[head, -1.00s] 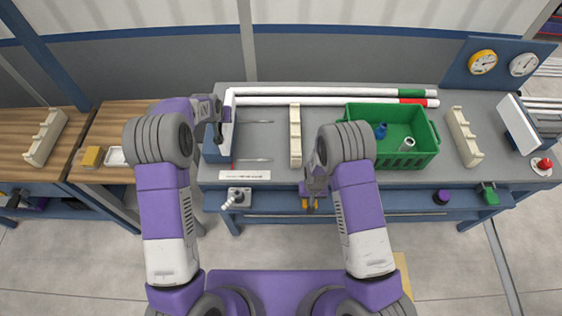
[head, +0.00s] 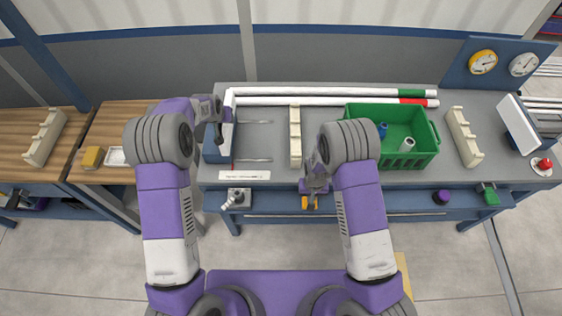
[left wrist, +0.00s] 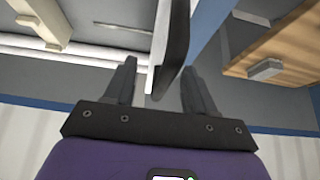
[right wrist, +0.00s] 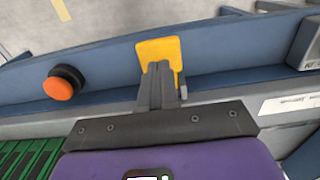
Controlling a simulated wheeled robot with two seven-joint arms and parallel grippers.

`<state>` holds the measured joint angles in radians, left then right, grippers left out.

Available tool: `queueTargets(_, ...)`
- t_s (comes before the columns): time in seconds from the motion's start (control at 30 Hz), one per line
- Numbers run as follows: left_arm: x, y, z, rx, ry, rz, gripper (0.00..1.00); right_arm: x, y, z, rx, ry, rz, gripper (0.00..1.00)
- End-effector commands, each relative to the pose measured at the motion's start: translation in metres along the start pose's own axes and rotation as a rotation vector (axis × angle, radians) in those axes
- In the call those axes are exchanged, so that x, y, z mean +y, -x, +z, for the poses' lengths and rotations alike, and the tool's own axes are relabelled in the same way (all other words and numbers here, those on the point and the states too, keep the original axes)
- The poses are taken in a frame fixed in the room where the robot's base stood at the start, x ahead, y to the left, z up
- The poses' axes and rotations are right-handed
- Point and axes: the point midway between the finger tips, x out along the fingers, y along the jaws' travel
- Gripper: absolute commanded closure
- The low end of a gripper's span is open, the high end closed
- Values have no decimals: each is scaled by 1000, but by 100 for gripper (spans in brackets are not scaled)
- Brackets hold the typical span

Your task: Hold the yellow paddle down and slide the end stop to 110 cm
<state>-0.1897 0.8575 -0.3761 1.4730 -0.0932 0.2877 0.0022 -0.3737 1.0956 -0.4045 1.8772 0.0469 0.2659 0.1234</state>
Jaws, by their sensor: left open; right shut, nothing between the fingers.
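The yellow paddle (right wrist: 160,57) sticks out from the blue front rail of the bench. It also shows in the head view (head: 309,203), partly covered by my right gripper. My right gripper (right wrist: 158,70) is shut and empty, its tips over the paddle; whether they press on it I cannot tell. My left gripper (left wrist: 160,78) is open at the bench's left end. An upright dark plate with a pale face (left wrist: 172,45) stands between its fingers, not clamped. No scale figures are readable.
White pipes (head: 300,101) with green and red ends lie along the back. A green crate (head: 428,158) and cream racks (head: 295,137) stand on the bench. An orange button (right wrist: 60,86) sits on the front rail beside the paddle. A wooden table (head: 120,125) adjoins at left.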

Motion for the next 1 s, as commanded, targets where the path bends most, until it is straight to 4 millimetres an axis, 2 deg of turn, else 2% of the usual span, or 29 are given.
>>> queueTargets(0.27,0,6,-1,2,0,0,45,0,0,0,0,0,0,100)
queueTargets(0.8,0,60,-1,2,-1,-1,45,0,0,0,0,0,0,100)
queueTargets(1.0,0,70,0,0,0,0,45,0,0,0,0,0,0,100)
